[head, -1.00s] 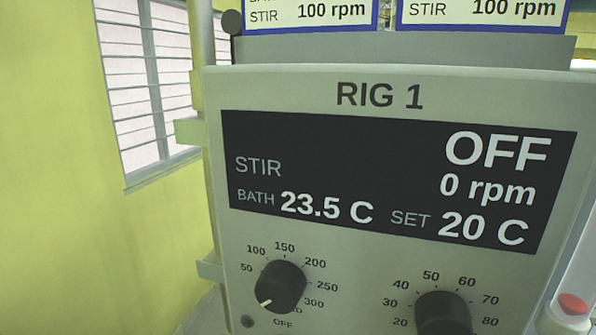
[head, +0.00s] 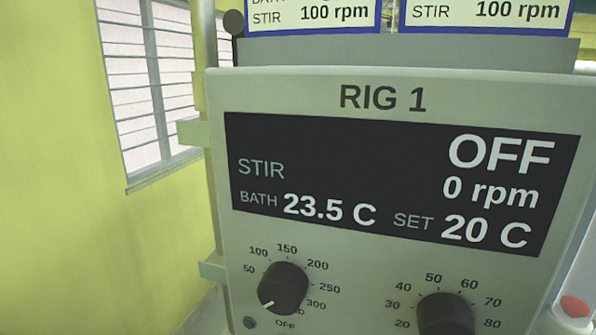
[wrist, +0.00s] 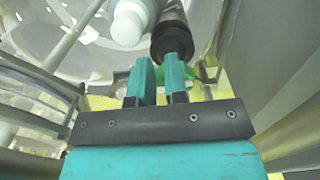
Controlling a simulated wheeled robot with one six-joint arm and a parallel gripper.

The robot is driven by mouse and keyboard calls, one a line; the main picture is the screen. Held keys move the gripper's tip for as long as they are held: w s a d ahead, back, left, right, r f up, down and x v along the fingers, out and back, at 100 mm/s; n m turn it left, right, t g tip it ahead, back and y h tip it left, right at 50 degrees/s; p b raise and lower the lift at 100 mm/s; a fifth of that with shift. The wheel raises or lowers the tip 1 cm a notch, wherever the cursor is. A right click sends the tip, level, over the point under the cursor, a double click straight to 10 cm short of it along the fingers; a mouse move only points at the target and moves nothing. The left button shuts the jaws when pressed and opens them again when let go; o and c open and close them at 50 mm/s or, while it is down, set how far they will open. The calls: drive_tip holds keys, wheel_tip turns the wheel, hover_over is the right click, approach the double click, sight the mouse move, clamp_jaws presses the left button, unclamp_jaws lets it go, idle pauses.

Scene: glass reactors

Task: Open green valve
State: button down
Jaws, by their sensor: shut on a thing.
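My gripper (wrist: 160,78) shows in the wrist view with its two teal fingers close together, a narrow gap between them. It is shut on the green valve (wrist: 208,72), whose bright green handle shows partly just right of the fingertips. The fingers hide the rest of the handle, so its angle is hard to tell. A black cylindrical fitting (wrist: 171,40) stands right beyond the fingertips. Neither the valve nor my gripper is in the head view.
In the head view the RIG 1 panel (head: 400,275) reads OFF, 0 rpm, bath 23.5 C, set 20 C. It has two black knobs (head: 283,287). In the wrist view a white cylindrical part (wrist: 128,25) and metal rods are close around the fingers.

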drive_tip(key=shift+w+d+r+p, duration=0.1)
drive_tip(key=shift+w+r+p, duration=0.1)
drive_tip(key=shift+r+p, duration=0.75)
drive_tip(key=shift+w+d+r+p, duration=0.1)
drive_tip(key=shift+w+r+p, duration=0.2)
drive_tip(key=shift+r, duration=1.2)
drive_tip(key=shift+s, duration=0.1)
